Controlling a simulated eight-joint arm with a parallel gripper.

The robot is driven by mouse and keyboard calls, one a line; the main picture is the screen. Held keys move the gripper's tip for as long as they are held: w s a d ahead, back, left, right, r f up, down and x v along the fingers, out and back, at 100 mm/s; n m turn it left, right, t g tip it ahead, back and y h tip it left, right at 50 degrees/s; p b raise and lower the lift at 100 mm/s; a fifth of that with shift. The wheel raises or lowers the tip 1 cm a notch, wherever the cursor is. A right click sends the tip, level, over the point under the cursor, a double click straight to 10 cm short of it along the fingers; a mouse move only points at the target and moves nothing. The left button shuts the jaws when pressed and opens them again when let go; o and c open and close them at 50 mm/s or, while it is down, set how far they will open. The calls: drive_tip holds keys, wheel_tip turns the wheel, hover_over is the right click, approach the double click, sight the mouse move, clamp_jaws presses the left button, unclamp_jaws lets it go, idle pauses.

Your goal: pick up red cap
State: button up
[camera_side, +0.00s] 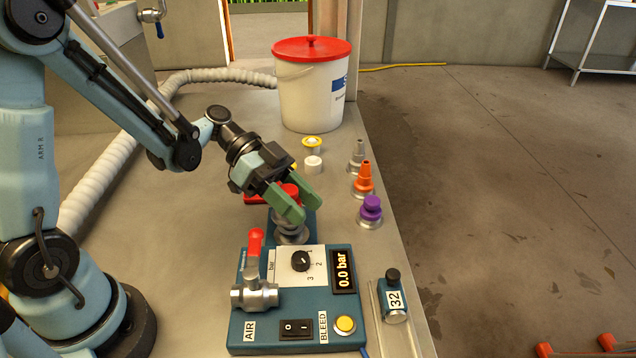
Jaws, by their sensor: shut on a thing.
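The red cap (290,190) shows between the green fingers of my gripper (300,206), which is shut on it. The fingers hide most of its sides. The cap is above a ribbed metal fitting (291,236) on a blue base, behind the pressure box. I cannot tell whether the cap touches the fitting. A red flat piece (256,198) shows just left of the fingers; I cannot tell whether it belongs to the cap.
The blue pressure box (240,330) reads 0.0 bar and carries a red-handled valve (254,255). Purple (371,209), orange (364,178) and grey (357,155) fittings stand to the right near the bench edge. White pieces (313,164) and a red-lidded bucket (312,95) stand behind.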

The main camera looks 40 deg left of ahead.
drive_tip(key=s+d+r, duration=0.5)
drive_tip(key=d, duration=0.1)
drive_tip(key=w+a+r+n+t+y, duration=0.4)
drive_tip(key=w+a+r+n+t, duration=0.1)
drive_tip(key=a+r+n, duration=0.25)
drive_tip(key=w+a+r+n+t+y, duration=0.5)
drive_tip(key=a+r+n+t, duration=0.1)
drive_tip(key=a+r, duration=0.15)
drive_tip(key=s+d+f+m+g+h, duration=0.4)
drive_tip(key=s+d+f+m+g, duration=0.1)
drive_tip(key=d+f+m, duration=0.1)
drive_tip(key=s+d+f+m+g+h, duration=0.5)
drive_tip(key=d+f+m+g, duration=0.1)
drive_tip(key=d+f, duration=0.3)
drive_tip(key=shift+s+f+m, duration=0.15)
drive_tip(key=shift+s+m, duration=0.05)
drive_tip(key=shift+m, duration=0.55)
